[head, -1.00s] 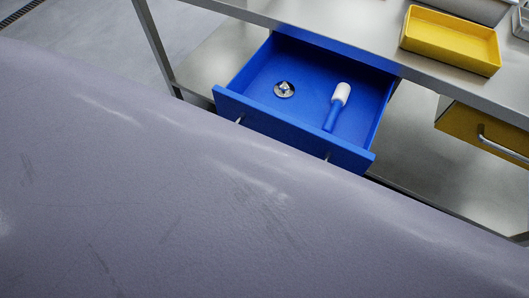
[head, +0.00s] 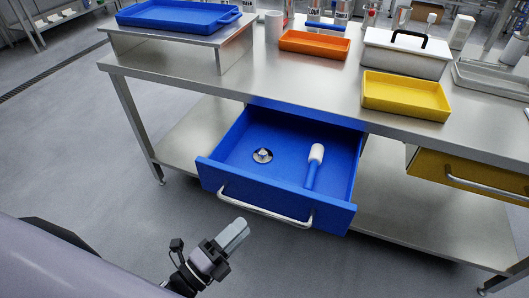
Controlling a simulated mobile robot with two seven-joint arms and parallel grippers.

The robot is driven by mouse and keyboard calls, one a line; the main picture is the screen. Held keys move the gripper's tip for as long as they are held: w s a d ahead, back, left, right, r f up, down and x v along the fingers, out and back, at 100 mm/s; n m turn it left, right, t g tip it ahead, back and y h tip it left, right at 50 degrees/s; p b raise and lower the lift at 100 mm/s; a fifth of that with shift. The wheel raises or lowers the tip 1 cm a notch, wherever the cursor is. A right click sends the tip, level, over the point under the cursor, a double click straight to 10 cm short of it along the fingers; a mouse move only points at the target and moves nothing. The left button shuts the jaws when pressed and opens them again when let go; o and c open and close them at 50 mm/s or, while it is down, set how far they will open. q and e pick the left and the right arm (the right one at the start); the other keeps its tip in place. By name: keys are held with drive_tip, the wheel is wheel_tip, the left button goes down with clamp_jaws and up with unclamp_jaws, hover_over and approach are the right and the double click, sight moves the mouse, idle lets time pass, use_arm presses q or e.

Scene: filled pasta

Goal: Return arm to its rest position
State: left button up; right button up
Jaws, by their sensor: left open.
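My left gripper (head: 232,238) is in the lower middle of the head view, in front of and below the open blue drawer (head: 225,188). It is open, with nothing seen between its fingers, and looks apart from the drawer's silver handle (head: 262,211). My left arm (head: 75,262) comes in from the lower left. Inside the drawer are a small round metal piece (head: 262,155) and a blue-handled tool with a white head (head: 316,154). My right gripper is not in view.
The steel table (head: 290,88) carries a blue tray (head: 180,14) on a raised shelf, an orange tray (head: 314,44), a yellow tray (head: 405,95) and a white box (head: 404,56). A yellow drawer (head: 470,172) is at right. The floor at left is clear.

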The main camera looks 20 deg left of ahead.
use_arm(q)
drive_tip(key=s+a+r+n+g+y+p, duration=0.1)
drive_tip(key=s+n+g+y+p, duration=0.2)
drive_tip(key=n, duration=0.8)
drive_tip(key=s+a+r+n+g+y+p, duration=0.2)
drive_tip(key=s+n+g+y+p, duration=0.1)
drive_tip(key=n+p, duration=0.5)
drive_tip(key=n+g, duration=0.1)
drive_tip(key=n, duration=0.1)
drive_tip(key=shift+s+r+n+g, duration=0.15)
drive_tip(key=shift+s+n+g, duration=0.25)
